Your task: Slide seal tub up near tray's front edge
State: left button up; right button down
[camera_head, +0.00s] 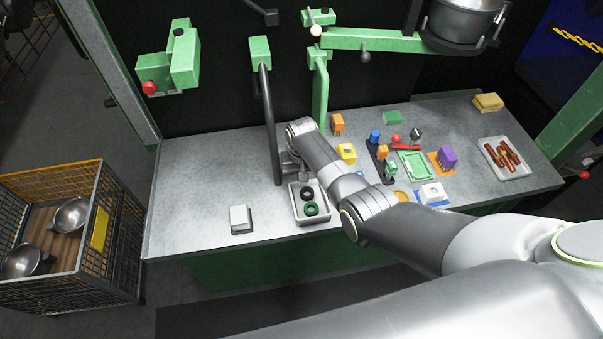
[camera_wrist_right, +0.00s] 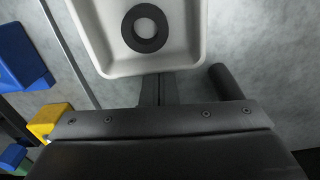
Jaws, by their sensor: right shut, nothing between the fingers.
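The seal tub (camera_head: 297,212) is a shallow pale open tub on the grey counter, near its front edge. A black ring (camera_head: 307,194) and a green ring (camera_head: 311,209) lie in it. In the right wrist view the tub (camera_wrist_right: 185,62) fills the top, with the black ring (camera_wrist_right: 146,28) inside. My right gripper (camera_wrist_right: 158,90) is shut and empty, its fingertips right at the tub's rim; I cannot tell whether they touch. In the head view it is at the tub's back side, partly hidden by my arm. My left gripper is not in view.
A pale tray (camera_head: 521,171) with reddish-brown rods stands at the right. Yellow (camera_head: 346,152) and other coloured blocks crowd the right. The counter's left part is clear.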

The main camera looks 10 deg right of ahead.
jog(key=shift+s, duration=0.2)
notch_tip(320, 180, up, 17)
jog(key=shift+r, duration=0.2)
dwell(0.5)
jog(key=shift+w+d, duration=0.1)
